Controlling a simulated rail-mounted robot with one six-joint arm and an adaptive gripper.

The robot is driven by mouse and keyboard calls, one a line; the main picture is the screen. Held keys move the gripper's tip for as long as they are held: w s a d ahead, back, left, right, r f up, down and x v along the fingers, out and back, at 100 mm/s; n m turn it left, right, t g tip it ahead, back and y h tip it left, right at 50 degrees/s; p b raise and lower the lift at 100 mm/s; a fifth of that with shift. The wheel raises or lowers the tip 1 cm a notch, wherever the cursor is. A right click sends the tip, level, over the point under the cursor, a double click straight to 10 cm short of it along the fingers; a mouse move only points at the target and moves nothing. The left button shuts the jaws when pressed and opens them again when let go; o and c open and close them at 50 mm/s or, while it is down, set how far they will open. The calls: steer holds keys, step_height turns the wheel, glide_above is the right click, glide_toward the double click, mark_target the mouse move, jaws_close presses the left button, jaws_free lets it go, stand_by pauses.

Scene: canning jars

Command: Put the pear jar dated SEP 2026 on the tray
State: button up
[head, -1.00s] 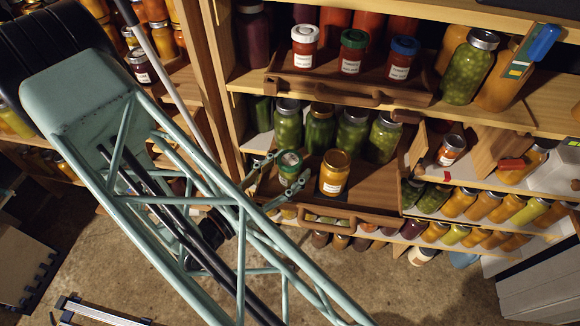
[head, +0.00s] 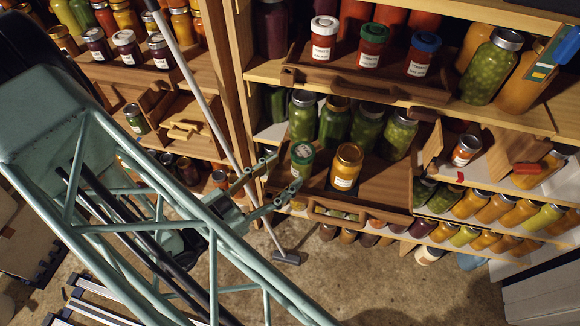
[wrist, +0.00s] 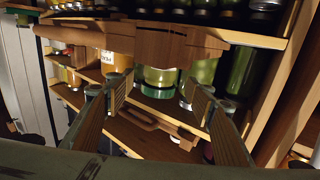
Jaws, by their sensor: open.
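A jar with a green lid and white label (head: 302,158) stands on the middle shelf's wooden pull-out tray (head: 385,205). A gold-lidded jar of yellow-orange contents (head: 346,168) stands to its right. Their labels are too small to read, so I cannot tell which is the SEP 2026 pear jar. My gripper (head: 286,170) is open and empty, its fingers just left of the green-lidded jar. In the wrist view, which looks upside down, the green-lidded jar (wrist: 160,80) shows beyond and between the open fingers, and the orange jar (wrist: 116,62) shows to the left.
Larger green jars (head: 351,126) stand close behind. The upper tray (head: 365,88) overhangs with red jars under white, green and blue lids. A small labelled jar (head: 465,150) sits right, between wooden dividers. A grey pole (head: 205,95) and left shelving (head: 150,70) are near my arm.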

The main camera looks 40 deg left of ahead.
steer(key=shift+v, duration=2.15)
